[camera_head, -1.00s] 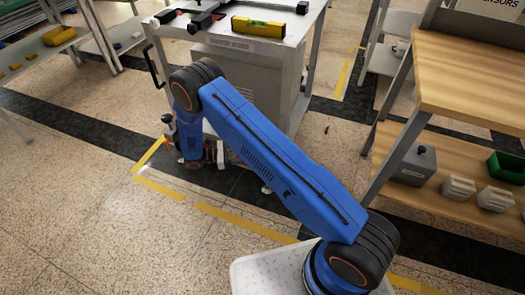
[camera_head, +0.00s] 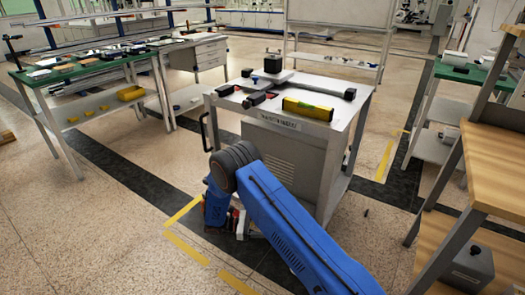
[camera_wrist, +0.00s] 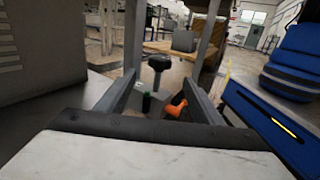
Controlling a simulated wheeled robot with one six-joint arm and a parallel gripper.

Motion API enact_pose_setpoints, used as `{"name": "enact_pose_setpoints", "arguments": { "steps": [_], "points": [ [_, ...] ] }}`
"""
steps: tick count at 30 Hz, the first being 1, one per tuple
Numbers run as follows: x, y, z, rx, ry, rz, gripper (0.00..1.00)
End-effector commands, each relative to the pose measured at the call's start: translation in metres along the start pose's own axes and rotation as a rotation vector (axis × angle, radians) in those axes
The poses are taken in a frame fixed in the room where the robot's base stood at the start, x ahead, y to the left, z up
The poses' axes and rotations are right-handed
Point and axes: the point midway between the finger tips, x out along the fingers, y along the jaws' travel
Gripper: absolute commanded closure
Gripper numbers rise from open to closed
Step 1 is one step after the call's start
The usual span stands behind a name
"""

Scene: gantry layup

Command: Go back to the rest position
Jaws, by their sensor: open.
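My gripper (camera_wrist: 159,80) shows in the wrist view with its two grey fingers spread apart. No object is seen clamped between them. Beyond the fingers, a dark knobbed object and an orange object (camera_wrist: 177,107) show; I cannot tell exactly what they are. In the head view my blue arm bends down in front of the grey cart (camera_head: 290,165), with its wrist low beside the cart's left front. The gripper's fingers are not clear in that view.
The cart top carries a yellow level (camera_head: 308,108) and black fixtures. A green-topped table (camera_head: 85,68) stands at the left. A wooden bench (camera_head: 495,160) stands at the right, with a grey box (camera_head: 468,268) on its lower shelf. Open floor (camera_head: 110,235) lies at the front left.

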Motion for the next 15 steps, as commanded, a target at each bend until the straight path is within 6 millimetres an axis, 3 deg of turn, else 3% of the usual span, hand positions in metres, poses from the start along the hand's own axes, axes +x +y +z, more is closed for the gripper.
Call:
{"name": "enact_pose_setpoints", "arguments": {
  "steps": [5,15],
  "points": [
    [0.006,0.003,0.016,0.016,0.031,-0.022,0.39],
    [0.043,0.004,0.101,0.111,0.216,-0.149,0.39]
  ]
}}
